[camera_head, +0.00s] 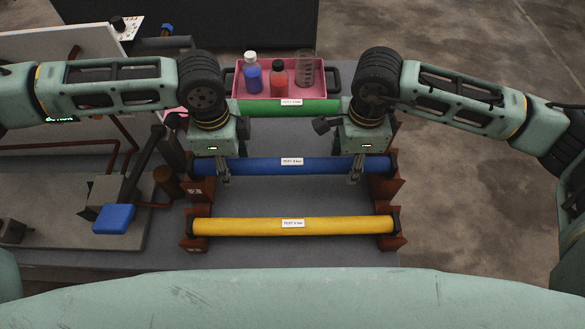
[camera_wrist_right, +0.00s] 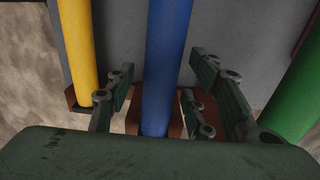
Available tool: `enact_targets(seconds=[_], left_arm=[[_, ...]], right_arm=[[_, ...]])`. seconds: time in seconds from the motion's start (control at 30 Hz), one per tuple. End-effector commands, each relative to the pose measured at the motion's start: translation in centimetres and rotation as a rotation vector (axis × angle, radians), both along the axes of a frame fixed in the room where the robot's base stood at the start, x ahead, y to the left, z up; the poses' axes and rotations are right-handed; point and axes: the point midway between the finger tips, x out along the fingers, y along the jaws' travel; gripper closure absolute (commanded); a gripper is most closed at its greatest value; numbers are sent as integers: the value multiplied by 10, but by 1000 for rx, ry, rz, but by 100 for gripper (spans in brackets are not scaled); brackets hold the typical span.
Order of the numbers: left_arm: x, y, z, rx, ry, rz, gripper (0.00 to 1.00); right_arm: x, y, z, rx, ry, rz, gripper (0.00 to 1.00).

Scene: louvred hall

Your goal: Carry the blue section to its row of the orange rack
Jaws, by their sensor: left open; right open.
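The blue section (camera_head: 280,166) is a long tube with a white label, lying level between the yellow and green tubes. Its ends are at the middle brackets of the orange rack (camera_head: 200,189); I cannot tell if it rests in them. My left gripper (camera_head: 223,176) is open at the tube's left part. My right gripper (camera_head: 355,172) is open at its right part. In the right wrist view, the open fingers (camera_wrist_right: 165,75) stand on either side of the blue section (camera_wrist_right: 166,60), with gaps. A rack bracket (camera_wrist_right: 176,128) shows beneath it.
The yellow tube (camera_head: 255,226) lies in the near row. The green tube (camera_head: 322,106) lies behind, partly hidden by my grippers. A pink tray (camera_head: 240,80) with bottles and a beaker stands at the back. A bench with pipes and a blue-handled part (camera_head: 114,218) is at left.

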Motion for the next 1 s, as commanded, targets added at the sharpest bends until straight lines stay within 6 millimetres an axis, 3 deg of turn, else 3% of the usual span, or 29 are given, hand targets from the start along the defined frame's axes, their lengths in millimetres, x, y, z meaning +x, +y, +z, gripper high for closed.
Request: enact_targets(seconds=[0.27,0.7,1.0], left_arm=[[0,0,8,-1,-1,-1,52],[0,0,94,-1,-3,-1,52],[0,0,120,0,0,-1,52]], right_arm=[[0,0,0,1,-1,0,52],[0,0,0,1,-1,0,52],[1,0,5,1,-2,0,52]])
